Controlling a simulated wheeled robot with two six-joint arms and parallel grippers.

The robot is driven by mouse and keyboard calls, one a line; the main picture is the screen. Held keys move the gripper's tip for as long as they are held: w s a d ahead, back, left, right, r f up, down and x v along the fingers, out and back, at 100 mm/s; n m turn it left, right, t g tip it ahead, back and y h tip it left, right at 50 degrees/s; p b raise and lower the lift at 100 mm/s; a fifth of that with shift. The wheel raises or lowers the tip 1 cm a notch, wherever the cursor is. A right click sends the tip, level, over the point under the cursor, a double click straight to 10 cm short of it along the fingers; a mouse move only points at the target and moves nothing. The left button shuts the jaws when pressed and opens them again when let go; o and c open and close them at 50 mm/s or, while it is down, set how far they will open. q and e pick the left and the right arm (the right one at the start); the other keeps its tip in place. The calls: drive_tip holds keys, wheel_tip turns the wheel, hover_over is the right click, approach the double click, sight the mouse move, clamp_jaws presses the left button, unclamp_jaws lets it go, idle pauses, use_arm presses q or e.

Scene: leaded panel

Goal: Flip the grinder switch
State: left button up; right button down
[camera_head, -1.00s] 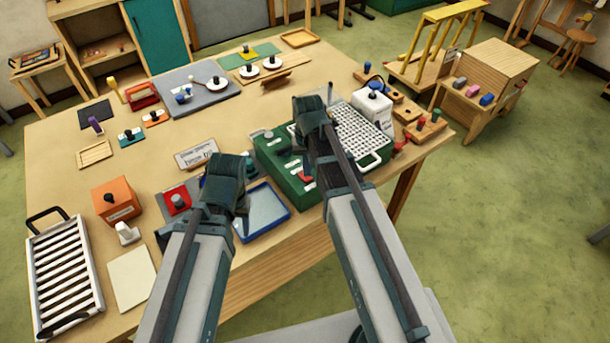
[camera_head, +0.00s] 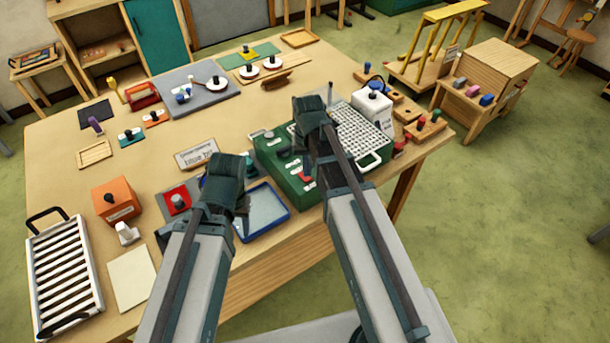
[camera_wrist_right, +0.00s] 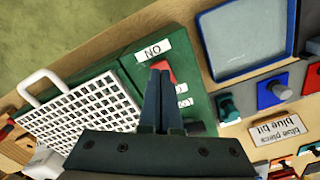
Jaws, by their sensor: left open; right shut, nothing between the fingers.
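The grinder is a green box (camera_head: 268,150) with a white grid top (camera_head: 362,130) near the table's front right edge. Its red switch (camera_wrist_right: 168,72) shows in the right wrist view beside a white label reading ON upside down (camera_wrist_right: 153,50). My right gripper (camera_wrist_right: 160,72) is shut and empty, its fingertips over the red switch and partly hiding it. I cannot tell whether they touch. In the head view, my right gripper (camera_head: 312,112) is above the grinder. My left gripper (camera_head: 226,178) is open, over the table left of the grinder; its fingertips are hard to make out.
A blue-rimmed tray (camera_head: 284,206) lies just left of the grinder. A text card (camera_head: 197,155) stands behind my left gripper. A white block-shaped jar (camera_head: 372,108) and wooden holders (camera_head: 425,130) stand right of the grinder. The middle of the table is fairly clear.

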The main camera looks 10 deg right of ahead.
sight(306, 179)
use_arm(q)
drive_tip(key=shift+f+b, duration=0.9)
use_arm(e)
drive_tip(key=shift+f, duration=0.9)
use_arm(q)
drive_tip(key=shift+r, duration=0.1)
use_arm(e)
drive_tip(key=shift+r, duration=0.1)
wheel_tip(306, 179, up, 7)
drive_tip(key=p, duration=0.7)
use_arm(q)
wheel_tip(306, 179, up, 7)
use_arm(e)
drive_tip(key=shift+s+a+f, duration=0.15)
drive_tip(key=shift+a+f, duration=0.05)
drive_tip(key=shift+f, duration=0.1)
use_arm(q)
wheel_tip(306, 179, down, 11)
drive_tip(key=b, duration=1.1)
use_arm(e)
drive_tip(key=s+a+f+n, duration=0.3)
drive_tip(key=s+a+f, duration=0.2)
drive_tip(key=s, duration=0.2)
drive_tip(key=s+a+f+n+h, duration=0.1)
drive_tip(key=s+a+f+n, duration=0.1)
drive_tip(key=s+a+f, duration=0.3)
drive_tip(key=shift+s+f+n, duration=0.15)
drive_tip(key=shift+s+n, duration=0.25)
drive_tip(key=shift+s, duration=0.6)
